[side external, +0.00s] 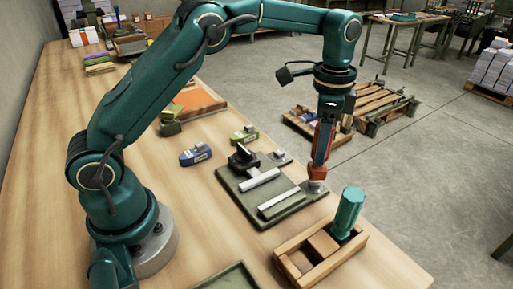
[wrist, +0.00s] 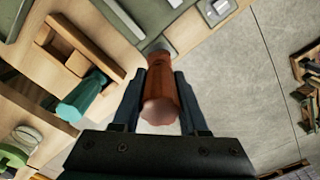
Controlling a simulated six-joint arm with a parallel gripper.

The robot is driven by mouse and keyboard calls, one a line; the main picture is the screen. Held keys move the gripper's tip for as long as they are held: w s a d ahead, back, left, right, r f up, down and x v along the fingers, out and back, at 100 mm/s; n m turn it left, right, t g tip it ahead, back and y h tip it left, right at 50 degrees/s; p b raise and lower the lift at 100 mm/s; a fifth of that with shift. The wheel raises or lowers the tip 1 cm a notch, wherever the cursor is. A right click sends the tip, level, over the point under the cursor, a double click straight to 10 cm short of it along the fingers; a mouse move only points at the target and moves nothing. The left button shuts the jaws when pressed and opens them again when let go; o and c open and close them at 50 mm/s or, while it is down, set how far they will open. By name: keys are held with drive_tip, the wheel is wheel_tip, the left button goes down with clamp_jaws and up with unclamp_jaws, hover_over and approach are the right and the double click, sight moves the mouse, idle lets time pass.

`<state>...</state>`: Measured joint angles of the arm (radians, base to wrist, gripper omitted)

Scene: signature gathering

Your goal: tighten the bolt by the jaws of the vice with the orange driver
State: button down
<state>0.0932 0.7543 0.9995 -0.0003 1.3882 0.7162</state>
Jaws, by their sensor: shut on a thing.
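My gripper (side external: 321,150) is shut on the orange driver (side external: 317,171), which stands nearly upright, point down. It also shows between the fingers in the wrist view (wrist: 162,95). Its lower end is at the near right corner of the vice's dark green base (side external: 245,204), beside the pale jaw bars (side external: 278,203). A round grey fitting (side external: 314,187) shows under the driver there. The bolt itself is hidden, and I cannot tell whether the tip touches it. The green base also shows at the top of the wrist view (wrist: 180,18).
A wooden holder (side external: 340,257) with a teal driver (side external: 347,211) standing in it is close to the vice, at the table's right edge. A blue block (side external: 195,155) and a green-yellow block (side external: 244,134) lie behind the vice.

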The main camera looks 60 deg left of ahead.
drive_tip(key=shift+f, duration=1.6)
drive_tip(key=m, duration=1.3)
drive_tip(key=shift+n, duration=0.7)
drive_tip(key=shift+r, duration=2.25)
